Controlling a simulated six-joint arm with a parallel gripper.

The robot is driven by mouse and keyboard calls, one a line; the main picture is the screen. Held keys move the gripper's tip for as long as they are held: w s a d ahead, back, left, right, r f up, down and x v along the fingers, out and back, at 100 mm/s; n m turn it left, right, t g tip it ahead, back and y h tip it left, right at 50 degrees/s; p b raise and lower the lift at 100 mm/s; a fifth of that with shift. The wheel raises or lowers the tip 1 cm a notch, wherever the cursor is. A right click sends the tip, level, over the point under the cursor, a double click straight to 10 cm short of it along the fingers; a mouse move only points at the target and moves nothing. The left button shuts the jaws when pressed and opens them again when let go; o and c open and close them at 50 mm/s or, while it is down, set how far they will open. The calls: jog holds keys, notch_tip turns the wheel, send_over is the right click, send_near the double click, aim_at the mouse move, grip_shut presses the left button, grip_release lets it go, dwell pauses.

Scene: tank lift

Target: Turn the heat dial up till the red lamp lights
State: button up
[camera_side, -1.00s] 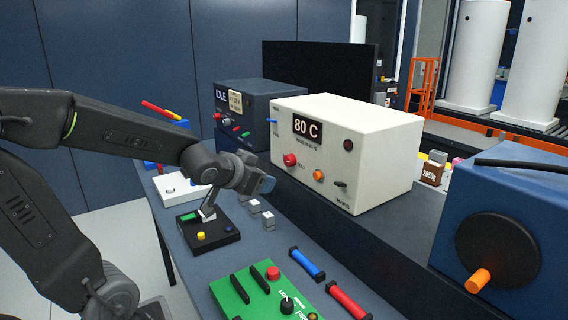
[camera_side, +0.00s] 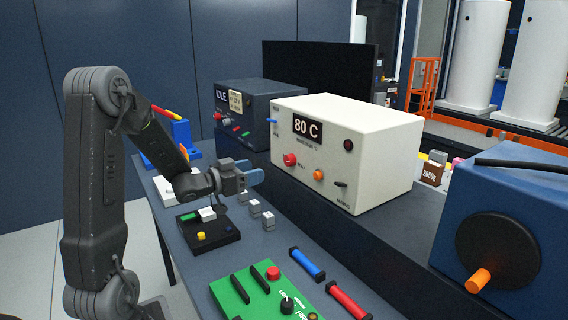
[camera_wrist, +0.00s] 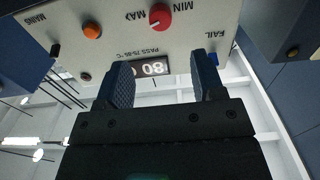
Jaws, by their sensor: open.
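The white heater box (camera_side: 375,120) stands on the raised bench, its display (camera_side: 307,128) reading 80 C. The red dial (camera_side: 290,160) is on its front; in the wrist view the dial (camera_wrist: 160,17) shows upside down between MIN and MAX marks. The round lamp (camera_side: 348,145) at the upper right of the front is dark red and looks unlit. My gripper (camera_side: 256,178) is open and empty, left of the box and apart from the dial. In the wrist view its two fingers (camera_wrist: 163,85) stand apart, with the display seen between them.
An orange knob (camera_side: 319,175) and a black MAINS switch (camera_side: 340,184) sit right of the dial. A blue lever (camera_side: 271,122) is at the box's left edge. Below my gripper are a black button box (camera_side: 222,232) and small grey blocks (camera_side: 268,220). A green panel (camera_side: 240,292) lies in front.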

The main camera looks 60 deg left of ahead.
jog(key=w, duration=1.1)
jog(key=shift+s, duration=0.1)
jog(key=shift+c, duration=0.3)
jog(key=c, duration=0.9)
jog(key=shift+o, duration=0.2)
jog(key=shift+m, duration=1.3)
jog(key=o, duration=0.9)
jog(key=shift+s, duration=0.1)
send_near(286, 161)
jog(key=s, duration=0.4)
jog(key=shift+s, duration=0.3)
